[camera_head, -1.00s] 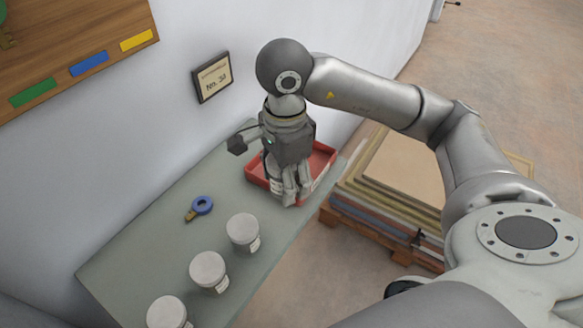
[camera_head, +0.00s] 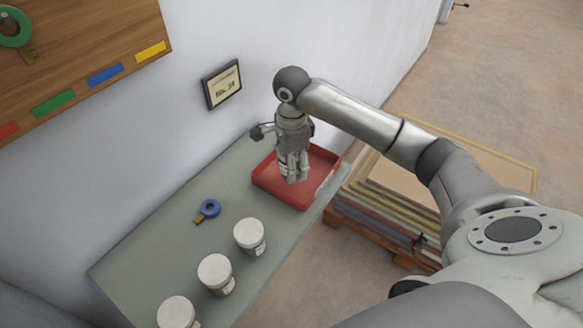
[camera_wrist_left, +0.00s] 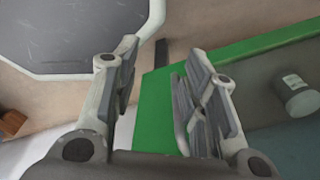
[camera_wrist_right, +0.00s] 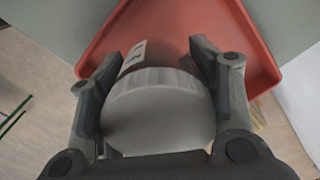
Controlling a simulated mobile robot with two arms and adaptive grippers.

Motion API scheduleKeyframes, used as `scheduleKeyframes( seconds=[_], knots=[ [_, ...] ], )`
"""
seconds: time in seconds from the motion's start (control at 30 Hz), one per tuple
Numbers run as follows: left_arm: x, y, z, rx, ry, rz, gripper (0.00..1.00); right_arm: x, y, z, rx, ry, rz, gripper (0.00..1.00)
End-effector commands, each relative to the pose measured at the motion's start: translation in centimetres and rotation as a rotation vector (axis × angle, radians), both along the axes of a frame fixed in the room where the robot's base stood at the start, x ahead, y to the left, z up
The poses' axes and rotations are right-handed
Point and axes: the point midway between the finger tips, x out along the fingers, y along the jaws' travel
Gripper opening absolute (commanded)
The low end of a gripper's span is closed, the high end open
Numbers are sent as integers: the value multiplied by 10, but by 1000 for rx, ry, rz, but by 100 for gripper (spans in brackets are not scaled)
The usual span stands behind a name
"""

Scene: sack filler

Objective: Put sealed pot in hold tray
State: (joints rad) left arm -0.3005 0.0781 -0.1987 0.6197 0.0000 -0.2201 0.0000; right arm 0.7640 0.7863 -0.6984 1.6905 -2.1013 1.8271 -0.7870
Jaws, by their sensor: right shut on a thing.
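The red hold tray (camera_head: 318,192) sits at the far end of the grey-green table; it also fills the upper part of the right wrist view (camera_wrist_right: 178,28). My right gripper (camera_head: 297,180) points down over the tray. Its fingers are shut on a pot with a pale grey lid (camera_wrist_right: 158,112). In the head view the fingers mostly hide this pot, and I cannot tell whether it touches the tray floor. My left gripper (camera_wrist_left: 158,100) is open and empty, seen only in its wrist view, above a green edge.
Several lidded white pots (camera_head: 250,236) stand in a row along the table's near edge. A blue ring with a tag (camera_head: 208,209) lies behind them. A pallet with stacked sheets (camera_head: 400,200) stands right of the table. A framed sign (camera_head: 222,84) hangs on the wall.

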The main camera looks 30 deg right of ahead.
Motion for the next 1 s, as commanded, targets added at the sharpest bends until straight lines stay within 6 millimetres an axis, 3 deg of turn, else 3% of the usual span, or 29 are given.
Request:
scheduleKeyframes(
  seconds=[0.4,0.8,0.83,1.0],
  knots=[
    [-1,2,21,3,2,-2,40,6,-3,-37,0,1,2,31],
    [0,2,15,2,1,-3,40,6,-4,-44,0,-2,2,31],
    [0,2,17,2,1,-3,40,6,-4,-42,0,-1,2,60],
    [0,1,17,1,1,-3,40,6,-4,-42,0,-1,2,78]
  ],
)
